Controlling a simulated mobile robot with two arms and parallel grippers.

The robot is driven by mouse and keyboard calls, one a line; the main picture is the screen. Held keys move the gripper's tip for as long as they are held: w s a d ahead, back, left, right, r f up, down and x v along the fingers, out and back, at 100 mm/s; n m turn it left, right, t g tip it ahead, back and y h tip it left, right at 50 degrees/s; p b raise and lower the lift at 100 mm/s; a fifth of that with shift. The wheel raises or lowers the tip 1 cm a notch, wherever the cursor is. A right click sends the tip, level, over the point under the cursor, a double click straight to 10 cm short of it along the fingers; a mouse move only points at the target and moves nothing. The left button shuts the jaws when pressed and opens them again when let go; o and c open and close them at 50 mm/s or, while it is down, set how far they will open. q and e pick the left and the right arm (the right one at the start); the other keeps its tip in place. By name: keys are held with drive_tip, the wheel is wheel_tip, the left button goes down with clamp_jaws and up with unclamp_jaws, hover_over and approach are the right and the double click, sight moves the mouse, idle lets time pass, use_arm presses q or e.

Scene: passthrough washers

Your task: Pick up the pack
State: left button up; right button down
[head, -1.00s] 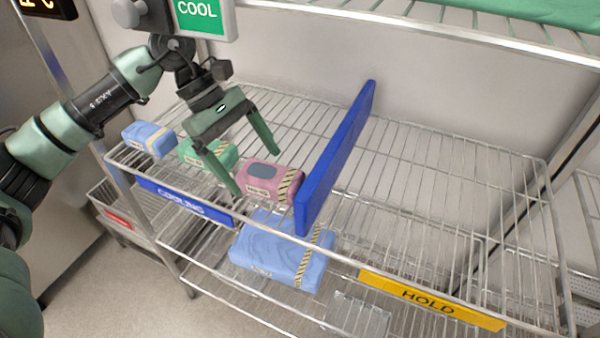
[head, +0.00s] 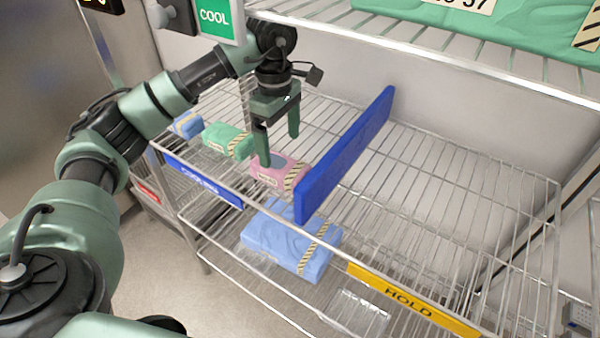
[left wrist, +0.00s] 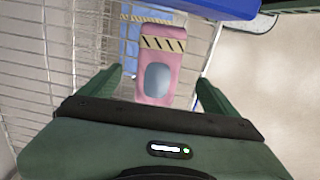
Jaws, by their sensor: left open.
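A pink pack (head: 265,176) with a striped band and a grey-blue oval patch lies on the wire shelf, on the cooling side just left of the blue divider. It also shows in the left wrist view (left wrist: 158,82), ahead of and between the two fingers. My left gripper (head: 279,150) is open and points down above the pink pack, one finger partly covering it. Nothing is between its fingers that I can see. A green pack (head: 222,139) and a blue pack (head: 186,126) lie further left on the same shelf. My right gripper is not in view.
The blue divider (head: 345,158) stands upright close to the right of the pink pack. A larger blue pack (head: 285,243) lies on the shelf below. The area behind the yellow HOLD label (head: 410,300) is bare. An upper shelf (head: 470,65) overhangs the back.

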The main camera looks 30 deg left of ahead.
sight(280, 163)
use_arm(q)
drive_tip(key=shift+s+d+f, duration=0.15)
drive_tip(key=shift+s+f, duration=0.05)
drive_tip(key=shift+f, duration=0.5)
drive_tip(key=f+p, duration=0.1)
drive_tip(key=f, duration=0.1)
drive_tip(key=f+p, duration=0.1)
drive_tip(key=f, duration=0.2)
drive_tip(key=shift+w+a+f+p, duration=0.3)
drive_tip(key=shift+a+f+p, duration=0.05)
drive_tip(key=shift+p, duration=0.05)
drive_tip(key=shift+f, duration=0.35)
drive_tip(key=shift+c, duration=0.3)
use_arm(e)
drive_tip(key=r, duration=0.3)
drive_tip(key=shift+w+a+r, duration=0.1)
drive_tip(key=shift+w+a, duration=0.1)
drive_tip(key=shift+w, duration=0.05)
use_arm(q)
drive_tip(key=c, duration=1.7)
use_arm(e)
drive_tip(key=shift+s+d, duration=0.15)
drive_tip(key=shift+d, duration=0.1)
